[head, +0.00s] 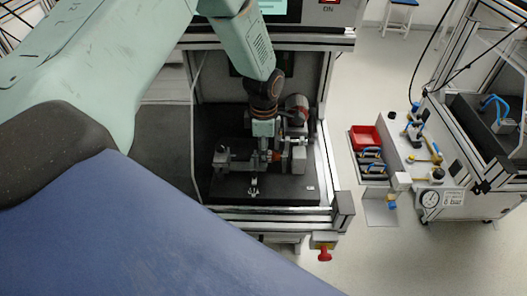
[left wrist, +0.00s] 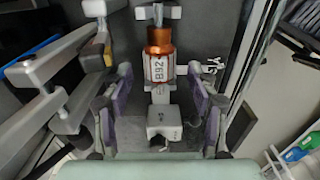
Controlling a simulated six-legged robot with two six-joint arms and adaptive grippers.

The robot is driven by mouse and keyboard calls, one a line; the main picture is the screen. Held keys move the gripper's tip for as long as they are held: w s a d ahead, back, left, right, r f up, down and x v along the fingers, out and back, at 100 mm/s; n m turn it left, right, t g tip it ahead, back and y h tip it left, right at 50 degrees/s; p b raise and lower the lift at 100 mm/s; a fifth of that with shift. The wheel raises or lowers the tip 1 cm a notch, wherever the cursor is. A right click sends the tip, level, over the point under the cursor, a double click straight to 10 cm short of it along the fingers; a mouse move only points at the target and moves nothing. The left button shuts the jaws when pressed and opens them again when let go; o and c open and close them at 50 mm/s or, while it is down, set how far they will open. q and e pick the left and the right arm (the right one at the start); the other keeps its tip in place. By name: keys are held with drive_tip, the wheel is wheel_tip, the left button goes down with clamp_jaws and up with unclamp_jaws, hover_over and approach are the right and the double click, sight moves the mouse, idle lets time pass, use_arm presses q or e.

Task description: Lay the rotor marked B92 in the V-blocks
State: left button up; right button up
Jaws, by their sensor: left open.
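The rotor marked B92 (left wrist: 158,68) shows in the left wrist view, with copper windings and a white label band. Its shaft lies in line with a grey block at the top (left wrist: 158,12) and a grey block at the bottom (left wrist: 164,122), which look like the V-blocks. Whether the shaft sits fully in both cannot be told. My left gripper (left wrist: 160,108) is open, its purple-padded fingers on either side of the shaft and apart from it. In the head view my left gripper (head: 264,152) is down over the fixture, partly hiding an orange part of the rotor (head: 277,157). My right gripper is not in view.
A grey arm-like fixture part (left wrist: 75,85) stands close beside the left finger. A red and grey motor (head: 297,107) stands behind the fixture on the dark bench plate (head: 225,190). A red bin (head: 364,137) and a side cart (head: 408,158) are at the right.

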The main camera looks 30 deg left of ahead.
use_arm(q)
wheel_tip(320, 180, up, 11)
idle(0.3)
drive_tip(key=shift+s+f, duration=0.1)
drive_tip(key=shift+f, duration=0.05)
idle(0.5)
